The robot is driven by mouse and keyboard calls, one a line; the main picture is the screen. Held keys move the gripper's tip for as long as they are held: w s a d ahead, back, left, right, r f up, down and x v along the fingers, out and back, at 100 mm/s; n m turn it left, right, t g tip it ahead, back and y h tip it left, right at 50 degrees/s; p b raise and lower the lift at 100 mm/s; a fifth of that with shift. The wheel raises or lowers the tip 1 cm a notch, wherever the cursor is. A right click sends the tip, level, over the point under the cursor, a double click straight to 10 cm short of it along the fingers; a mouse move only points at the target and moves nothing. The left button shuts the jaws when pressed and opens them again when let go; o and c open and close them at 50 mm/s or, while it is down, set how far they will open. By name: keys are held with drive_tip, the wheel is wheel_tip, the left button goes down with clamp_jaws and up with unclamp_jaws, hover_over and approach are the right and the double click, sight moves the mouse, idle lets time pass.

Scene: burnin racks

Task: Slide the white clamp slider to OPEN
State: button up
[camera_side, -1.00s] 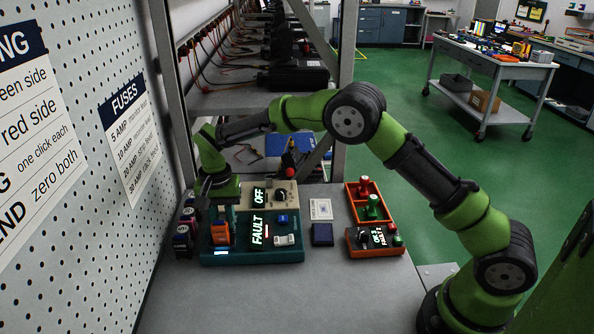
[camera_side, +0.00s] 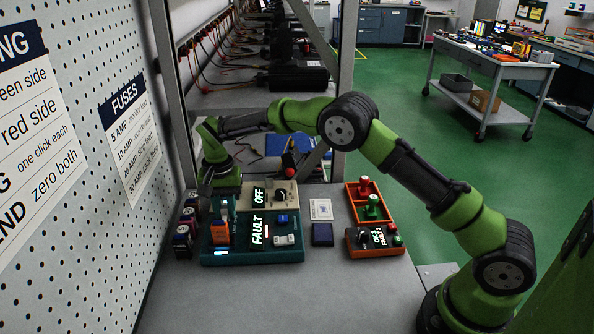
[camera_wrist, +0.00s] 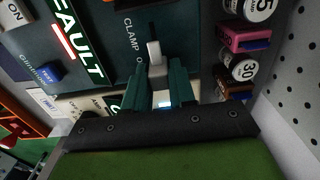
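The white clamp slider (camera_wrist: 154,52) shows in the wrist view on the dark teal panel, beside the printed word CLAMP. A dark stretch of slot lies above it, and the letter O of a partly hidden label stands beside its lower end. My gripper (camera_wrist: 161,75) has its two teal fingers apart, just below the slider in the picture; contact cannot be told. In the side view my gripper (camera_side: 208,192) is over the back left corner of the teal fault box (camera_side: 271,257). The slider is too small there to judge its position.
Fuse cylinders (camera_side: 183,238) stand left of the box, close to the pegboard wall (camera_side: 120,60). A beige unit reading OFF (camera_side: 284,187) stands behind the box. A red tray (camera_side: 358,205) and a red control box (camera_side: 370,250) are to the right. The bench front is clear.

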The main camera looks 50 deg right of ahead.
drive_tip(key=o, duration=0.4)
drive_tip(key=shift+w+d, duration=0.1)
wheel_tip(320, 180, up, 17)
idle(0.4)
drive_tip(key=s+d+r+n+t+y, duration=0.1)
drive_tip(key=s+d+n+t, duration=0.1)
drive_tip(key=s, duration=1.4)
drive_tip(key=s+d+r+n+t+y, duration=0.1)
drive_tip(key=s+d+n+t, duration=0.2)
drive_tip(key=s, duration=1.3)
drive_tip(key=shift+d+r+t, duration=0.4)
drive_tip(key=shift+d+t, duration=0.5)
drive_tip(key=shift+t, duration=0.2)
